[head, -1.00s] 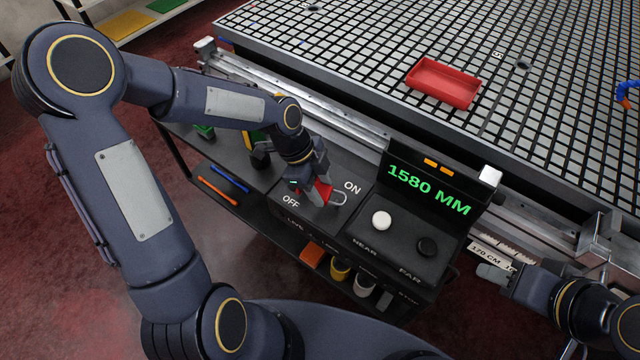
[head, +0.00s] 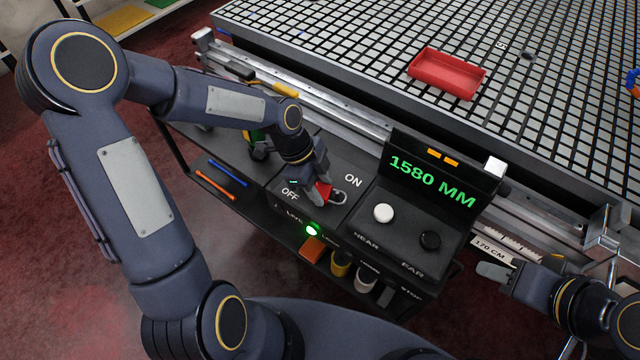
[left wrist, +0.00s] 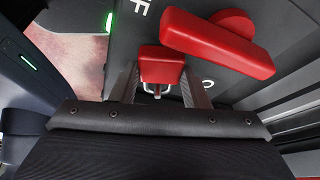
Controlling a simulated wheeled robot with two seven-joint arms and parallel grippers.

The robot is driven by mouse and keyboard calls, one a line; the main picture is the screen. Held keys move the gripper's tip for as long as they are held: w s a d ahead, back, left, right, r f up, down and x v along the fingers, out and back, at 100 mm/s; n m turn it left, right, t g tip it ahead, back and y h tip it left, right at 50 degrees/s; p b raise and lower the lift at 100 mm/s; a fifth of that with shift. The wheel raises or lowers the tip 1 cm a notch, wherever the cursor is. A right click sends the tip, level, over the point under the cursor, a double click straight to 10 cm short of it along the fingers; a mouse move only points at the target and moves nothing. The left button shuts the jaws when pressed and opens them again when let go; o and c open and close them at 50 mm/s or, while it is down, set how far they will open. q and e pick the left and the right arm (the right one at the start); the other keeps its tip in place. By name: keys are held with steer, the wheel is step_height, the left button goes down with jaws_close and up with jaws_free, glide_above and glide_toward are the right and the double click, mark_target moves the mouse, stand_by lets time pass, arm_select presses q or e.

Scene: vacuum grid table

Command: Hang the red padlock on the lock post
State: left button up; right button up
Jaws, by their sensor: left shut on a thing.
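My left gripper (head: 320,187) is low over the dark control panel, between the OFF and ON labels. In the left wrist view its fingers are shut on a small red block, the red padlock (left wrist: 160,66), with a bit of grey metal shackle below it. A larger red bar handle (left wrist: 220,42) with a round red end lies just beside the padlock. A small grey ring (head: 338,197) shows beside the gripper in the head view; I cannot tell whether it is the shackle or the lock post. My right gripper (head: 494,272) is at the lower right, away from the padlock.
A green lamp (head: 313,230) glows on the panel front. A white button (head: 383,213) and a black button (head: 430,240) stand right of the gripper, below the 1580 MM display (head: 432,181). A red tray (head: 447,73) lies on the grid table (head: 370,55). Bins sit on the lower shelf.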

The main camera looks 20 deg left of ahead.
arm_select(q)
steer(key=o, duration=1.2)
steer(key=shift+c, duration=0.2)
steer(key=p+v, duration=0.1)
steer(key=v, duration=0.7)
steer(key=s+a+r+n+t+p, duration=0.2)
steer(key=s+r+n+t+p, duration=0.1)
steer(key=s+r+n, duration=0.4)
steer(key=s+a+r+n+t+p, duration=0.2)
steer(key=s+r+n, duration=0.6)
steer(key=n, duration=0.5)
steer(key=shift+s+a+r+t+y+p, duration=0.2)
steer(key=shift+s+a+t+y+p, duration=0.3)
steer(key=shift+s+p, duration=0.65)
